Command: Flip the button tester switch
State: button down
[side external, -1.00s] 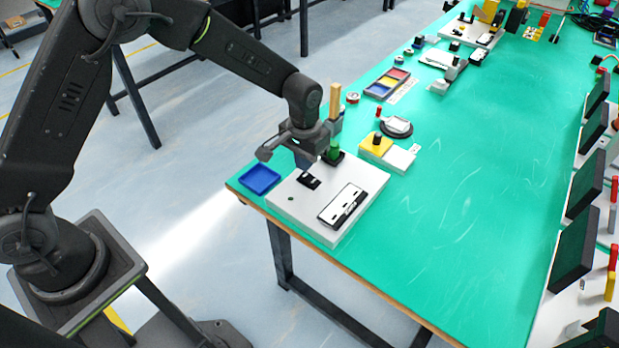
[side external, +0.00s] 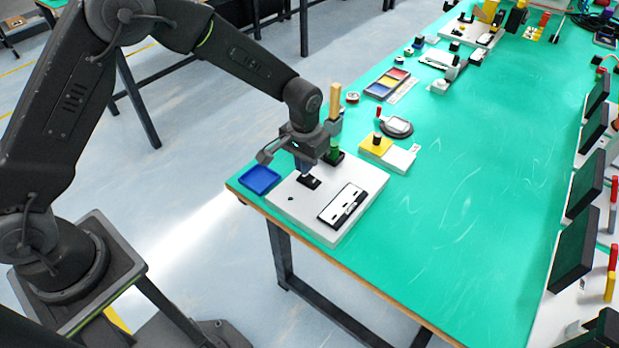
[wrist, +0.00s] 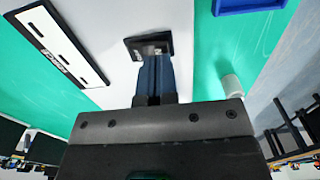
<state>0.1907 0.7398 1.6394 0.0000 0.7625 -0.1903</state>
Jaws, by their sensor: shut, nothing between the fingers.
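The button tester is a white box (side external: 290,207) at the near left corner of the green table. Its black switch (side external: 313,183) sits on the top face; in the wrist view the black switch plate (wrist: 133,48) lies right at my fingertips. My gripper (side external: 304,172) is over the box, pointing down, its blue fingers shut and empty. In the wrist view my gripper's fingertips (wrist: 154,58) overlap the plate's edge; I cannot tell whether they touch the switch, and they partly hide it.
A white panel with black slots (side external: 342,203) lies on the box. A blue tray (side external: 260,179) is left of it. A green and wooden post (side external: 334,130) stands close behind my gripper. A yellow and white block (side external: 376,146) is farther back. The table's right middle is clear.

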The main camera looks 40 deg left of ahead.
jog(key=shift+f, duration=0.85)
dwell(0.3)
jog(key=shift+r, duration=3.55)
